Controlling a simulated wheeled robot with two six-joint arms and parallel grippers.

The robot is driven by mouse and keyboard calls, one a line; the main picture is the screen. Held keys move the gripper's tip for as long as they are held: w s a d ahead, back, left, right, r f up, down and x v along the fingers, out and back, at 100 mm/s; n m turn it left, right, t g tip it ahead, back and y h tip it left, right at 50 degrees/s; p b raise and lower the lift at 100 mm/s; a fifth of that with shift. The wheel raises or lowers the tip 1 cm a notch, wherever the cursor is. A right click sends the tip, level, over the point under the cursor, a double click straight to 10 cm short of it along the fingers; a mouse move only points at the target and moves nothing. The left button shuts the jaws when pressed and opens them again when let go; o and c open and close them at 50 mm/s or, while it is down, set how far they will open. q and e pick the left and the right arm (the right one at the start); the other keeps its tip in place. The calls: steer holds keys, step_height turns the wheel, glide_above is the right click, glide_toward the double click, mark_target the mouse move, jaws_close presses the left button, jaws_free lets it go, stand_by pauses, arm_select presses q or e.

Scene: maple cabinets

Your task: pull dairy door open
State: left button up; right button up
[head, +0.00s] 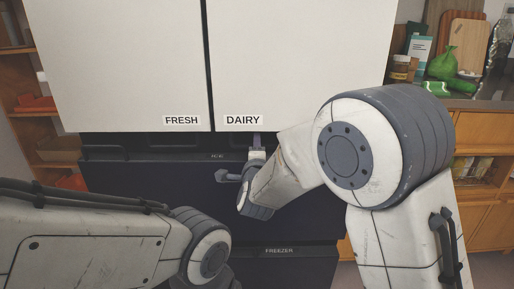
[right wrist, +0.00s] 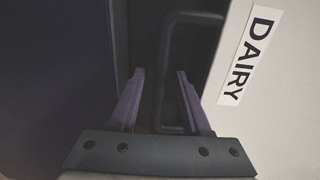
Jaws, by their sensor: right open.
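The white dairy door (head: 305,65) is the upper right door of the fridge, with a DAIRY label (head: 244,120) at its lower left corner. It looks shut, level with the fresh door beside it. In the right wrist view the dairy door (right wrist: 285,100) fills the right side. A dark bar handle (right wrist: 167,75) at its lower edge shows between my right gripper's purple fingers (right wrist: 160,72). The fingers are apart and not closed on the bar. In the head view the right gripper (head: 257,140) is just below the label. My left gripper is out of view.
The fresh door (head: 120,65) is at left, with a dark ice drawer (head: 150,180) and a freezer drawer (head: 290,265) below. Wooden shelves (head: 15,90) stand at the left. A counter (head: 480,100) with a jar (head: 400,68) and green bag (head: 443,62) is at the right.

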jaws_close()
stand_by(1.4)
